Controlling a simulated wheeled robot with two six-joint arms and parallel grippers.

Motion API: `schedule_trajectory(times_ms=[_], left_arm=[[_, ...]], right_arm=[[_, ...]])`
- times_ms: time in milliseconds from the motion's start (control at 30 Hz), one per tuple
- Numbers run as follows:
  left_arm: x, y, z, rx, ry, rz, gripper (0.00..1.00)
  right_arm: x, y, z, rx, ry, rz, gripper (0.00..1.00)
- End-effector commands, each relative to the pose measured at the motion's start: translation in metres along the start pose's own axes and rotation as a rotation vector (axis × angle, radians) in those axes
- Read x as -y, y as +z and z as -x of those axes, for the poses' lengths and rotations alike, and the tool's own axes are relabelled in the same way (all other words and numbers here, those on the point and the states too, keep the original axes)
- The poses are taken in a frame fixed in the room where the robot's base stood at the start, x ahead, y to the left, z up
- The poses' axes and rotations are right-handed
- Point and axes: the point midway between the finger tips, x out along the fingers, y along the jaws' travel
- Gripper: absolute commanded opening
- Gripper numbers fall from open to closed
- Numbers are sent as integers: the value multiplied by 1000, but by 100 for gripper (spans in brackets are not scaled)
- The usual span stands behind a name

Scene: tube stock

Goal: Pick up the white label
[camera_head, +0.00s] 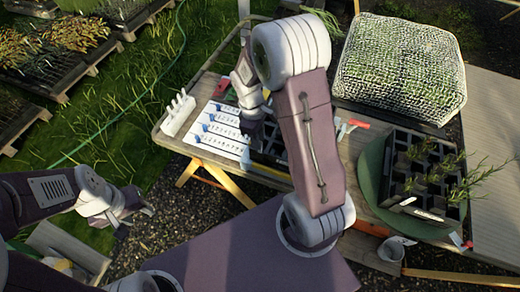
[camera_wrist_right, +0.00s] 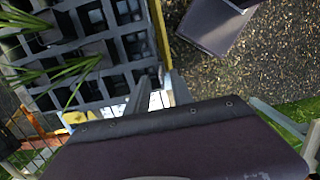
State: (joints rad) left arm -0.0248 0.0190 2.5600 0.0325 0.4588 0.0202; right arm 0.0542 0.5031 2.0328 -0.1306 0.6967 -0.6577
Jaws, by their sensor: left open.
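A small white label (camera_head: 408,201) shows at the front of the black cell tray on the right in the head view. A white board (camera_head: 218,130) with rows of blue-ended pieces lies at the left of the table; whether these are labels too, I cannot tell. My left gripper (camera_head: 128,212) is open and empty, off the table at the left, far from both. My right gripper (camera_head: 252,130) points down at the board's right edge, partly hidden by my right arm. In the right wrist view grey finger parts (camera_wrist_right: 163,92) show with something pale between them; their grip is unclear.
A black cell tray (camera_head: 398,185) with green seedlings stands at the right on a green round mat (camera_head: 370,180). A white rack (camera_head: 178,115) stands at the table's left edge. A netted crate (camera_head: 400,70) is at the back, and a small grey pot (camera_head: 393,250) at the front right.

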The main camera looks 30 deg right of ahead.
Motion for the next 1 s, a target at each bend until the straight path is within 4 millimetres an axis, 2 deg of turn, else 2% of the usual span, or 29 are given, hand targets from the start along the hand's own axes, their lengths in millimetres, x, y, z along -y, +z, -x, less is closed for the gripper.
schedule_trajectory(times_ms=[133, 300, 467, 600, 900, 1000], left_arm=[[0, 0, 4, 0, 0, 0, 43], [0, 0, 3, 0, 0, 0, 43], [0, 0, 3, 0, 0, 0, 43], [0, 0, 3, 0, 0, 0, 43], [0, 0, 3, 0, 0, 0, 43], [0, 0, 3, 0, 0, 0, 43]], right_arm=[[2, 5, -29, 5, -5, -1, 28], [1, 4, -44, 1, -2, -1, 28], [1, 3, -44, 0, -1, -1, 28], [1, 3, -44, 0, -1, -1, 0], [1, 3, -44, 0, -1, -1, 0], [0, 4, -37, -1, 1, -1, 0]])
